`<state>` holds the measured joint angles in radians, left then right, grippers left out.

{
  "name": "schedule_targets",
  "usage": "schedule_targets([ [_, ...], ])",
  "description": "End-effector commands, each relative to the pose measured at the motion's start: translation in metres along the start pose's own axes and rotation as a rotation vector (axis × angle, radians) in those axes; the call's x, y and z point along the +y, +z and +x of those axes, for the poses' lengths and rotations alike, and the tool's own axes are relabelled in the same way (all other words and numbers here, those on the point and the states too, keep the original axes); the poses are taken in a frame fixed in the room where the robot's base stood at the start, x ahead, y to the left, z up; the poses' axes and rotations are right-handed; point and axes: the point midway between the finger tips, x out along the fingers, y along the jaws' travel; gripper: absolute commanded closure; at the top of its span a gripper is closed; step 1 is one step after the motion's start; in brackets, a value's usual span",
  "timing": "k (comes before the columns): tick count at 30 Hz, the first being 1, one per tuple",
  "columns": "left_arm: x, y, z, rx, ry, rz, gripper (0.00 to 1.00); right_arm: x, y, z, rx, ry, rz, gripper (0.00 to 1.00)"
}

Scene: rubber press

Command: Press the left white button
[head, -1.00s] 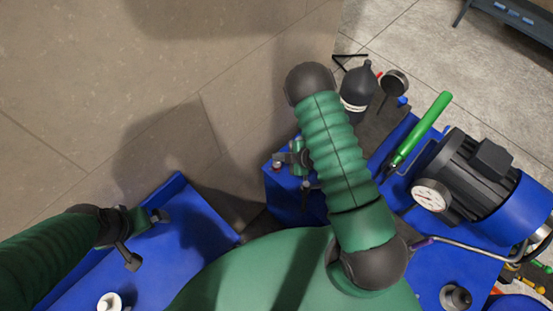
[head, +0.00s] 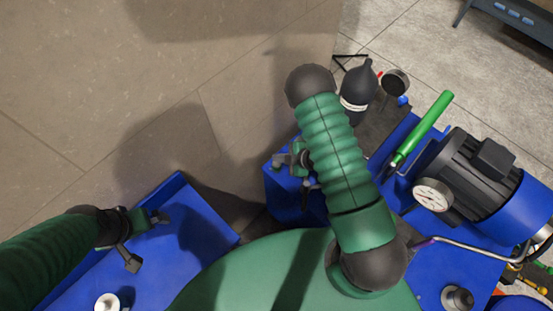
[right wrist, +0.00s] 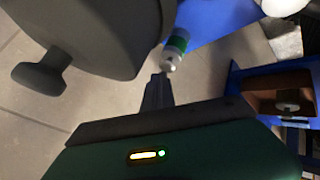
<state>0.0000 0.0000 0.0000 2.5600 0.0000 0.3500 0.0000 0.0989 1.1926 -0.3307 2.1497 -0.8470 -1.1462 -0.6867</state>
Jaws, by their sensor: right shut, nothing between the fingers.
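My right gripper (head: 282,161) is shut and empty over the top of a blue block (head: 285,194), partly hidden by my arm. In the right wrist view its closed tip (right wrist: 160,78) is close to a small white-and-green cylinder (right wrist: 174,48) with a pale grey end. I cannot tell whether they touch, or whether this is the left white button. No button can be clearly made out in the head view. My left gripper (head: 147,240) is open and empty above a blue surface at lower left.
A dark motor (head: 478,165), gauge (head: 432,194) and green lever (head: 422,128) stand at right. A black bottle (head: 358,88) is behind my right arm. A white round fitting (head: 107,302) sits at lower left. A dark grey housing (right wrist: 95,30) is beside the right gripper.

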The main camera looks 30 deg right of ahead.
Motion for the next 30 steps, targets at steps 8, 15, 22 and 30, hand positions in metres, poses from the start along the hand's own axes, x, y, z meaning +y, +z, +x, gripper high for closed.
schedule_targets([
  [8,0.0,0.001,0.003,0.0,0.0,0.0,0.0,-0.002,0.002,0.003,-0.001,-0.001,0.0,1.0],
  [15,0.0,0.001,0.003,0.0,0.0,0.0,0.0,-0.002,0.002,0.003,-0.001,-0.001,0.0,1.0],
  [22,0.0,-0.001,-0.003,0.0,0.0,0.0,0.0,0.001,-0.001,-0.002,-0.001,-0.001,0.0,1.0],
  [30,0.0,-0.004,-0.017,0.0,0.0,0.0,0.0,0.01,-0.01,-0.014,0.0,0.0,0.0,1.0],
])
